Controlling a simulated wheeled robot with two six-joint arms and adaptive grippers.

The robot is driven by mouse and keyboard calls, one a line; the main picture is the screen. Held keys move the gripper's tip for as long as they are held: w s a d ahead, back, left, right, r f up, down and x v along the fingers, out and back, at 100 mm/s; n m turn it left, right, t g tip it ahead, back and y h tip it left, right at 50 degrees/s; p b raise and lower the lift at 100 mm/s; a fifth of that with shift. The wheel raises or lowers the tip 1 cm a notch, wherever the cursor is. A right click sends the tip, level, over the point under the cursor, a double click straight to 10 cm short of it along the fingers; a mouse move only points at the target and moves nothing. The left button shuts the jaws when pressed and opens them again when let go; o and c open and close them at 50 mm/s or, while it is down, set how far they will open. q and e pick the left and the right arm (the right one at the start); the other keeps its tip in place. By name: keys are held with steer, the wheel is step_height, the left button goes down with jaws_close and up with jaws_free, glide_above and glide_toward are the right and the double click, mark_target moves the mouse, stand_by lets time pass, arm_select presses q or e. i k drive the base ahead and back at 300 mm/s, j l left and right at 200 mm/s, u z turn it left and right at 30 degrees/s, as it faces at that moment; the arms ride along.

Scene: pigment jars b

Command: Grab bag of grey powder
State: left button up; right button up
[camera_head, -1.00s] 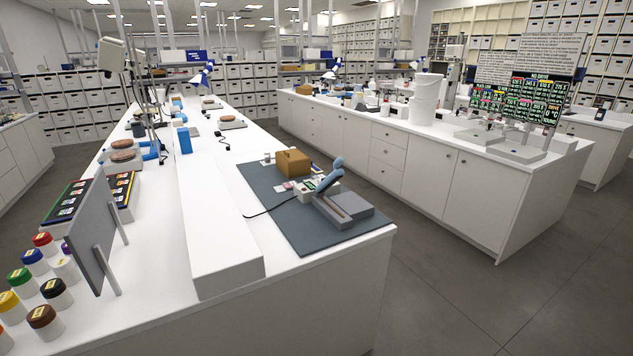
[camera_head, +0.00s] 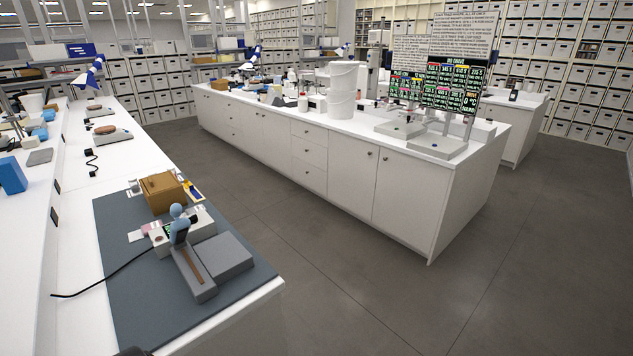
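I cannot make out a bag of grey powder in this view. On the near left bench a dark grey mat (camera_head: 130,270) holds a brown box (camera_head: 163,192), a small pale device with a blue-topped lever (camera_head: 178,228) and a grey block-shaped base (camera_head: 222,258). Small pink and white items (camera_head: 139,235) lie beside the device, too small to identify. Neither gripper can be recognised. A small dark shape at the bottom edge is cut off and unclear.
A long white bench (camera_head: 345,160) stands across the aisle, with white buckets (camera_head: 342,92), scales and dark display screens (camera_head: 437,82). Grey floor (camera_head: 350,290) between and in front of the benches is clear. A black cable (camera_head: 100,284) runs off the mat.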

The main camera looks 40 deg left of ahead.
mark_target(190, 211)
steer(key=i+u, duration=0.15)
steer(key=i, duration=0.35)
steer(key=i+l+u, duration=0.1)
steer(key=i, duration=0.35)
steer(key=i+l+u, duration=0.15)
steer(key=i, duration=0.35)
steer(key=i+l+u, duration=0.1)
steer(key=i+l, duration=0.15)
steer(key=i, duration=0.2)
